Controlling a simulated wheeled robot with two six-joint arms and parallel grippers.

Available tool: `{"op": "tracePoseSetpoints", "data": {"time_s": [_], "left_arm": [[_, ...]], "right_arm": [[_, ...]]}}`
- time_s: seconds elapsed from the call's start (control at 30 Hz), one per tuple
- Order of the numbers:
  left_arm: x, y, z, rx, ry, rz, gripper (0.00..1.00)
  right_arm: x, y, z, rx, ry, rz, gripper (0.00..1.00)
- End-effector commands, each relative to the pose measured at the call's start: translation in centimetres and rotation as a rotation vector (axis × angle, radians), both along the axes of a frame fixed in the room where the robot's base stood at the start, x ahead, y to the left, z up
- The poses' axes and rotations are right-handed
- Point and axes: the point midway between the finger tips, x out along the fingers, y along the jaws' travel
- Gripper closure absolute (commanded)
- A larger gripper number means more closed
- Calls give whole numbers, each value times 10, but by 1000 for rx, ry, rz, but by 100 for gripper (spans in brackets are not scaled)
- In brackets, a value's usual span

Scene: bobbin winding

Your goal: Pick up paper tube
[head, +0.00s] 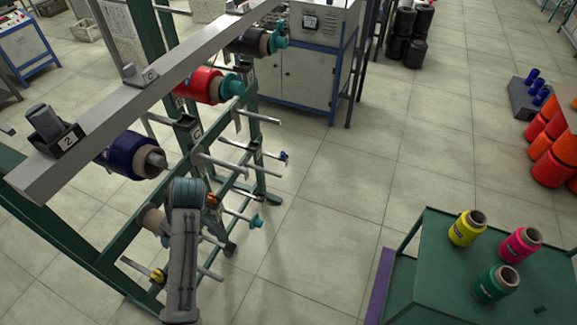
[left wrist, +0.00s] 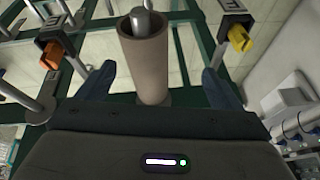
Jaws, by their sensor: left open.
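A bare brown paper tube (left wrist: 148,70) sits on a metal spindle in the left wrist view. The spindle's rounded tip shows at its top end. My left gripper (left wrist: 160,88) is open, with one dark finger on each side of the tube and gaps between. In the head view, the paper tube (head: 152,220) shows low on the green rack, left of my left arm. My arm covers part of the rack there, and the fingers are hidden. My right gripper is not in view.
The green rack (head: 103,255) carries blue (head: 122,154), red (head: 199,85) and black (head: 249,42) bobbins under a grey beam (head: 110,105). Bare spindles stick out around my arm. A green table (head: 440,250) with three bobbins stands right. Floor between is clear.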

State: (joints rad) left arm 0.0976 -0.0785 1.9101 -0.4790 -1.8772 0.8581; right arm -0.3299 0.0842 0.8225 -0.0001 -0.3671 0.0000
Motion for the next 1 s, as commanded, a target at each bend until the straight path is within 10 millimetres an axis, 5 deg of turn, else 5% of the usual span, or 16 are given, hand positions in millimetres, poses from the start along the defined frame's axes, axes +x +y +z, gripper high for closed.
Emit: {"op": "tracePoseSetpoints", "data": {"time_s": [0.1, 0.27, 0.77, 1.0], "left_arm": [[16, -4, 8, 8, -12, 73, 13], [25, -5, 11, 16, -17, 120, 13], [28, 17, -40, 16, -16, 124, 13], [28, 26, -66, 16, -12, 124, 13]], "right_arm": [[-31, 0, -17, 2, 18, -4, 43], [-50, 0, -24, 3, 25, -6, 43], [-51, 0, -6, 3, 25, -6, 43], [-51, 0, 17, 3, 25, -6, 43]]}}
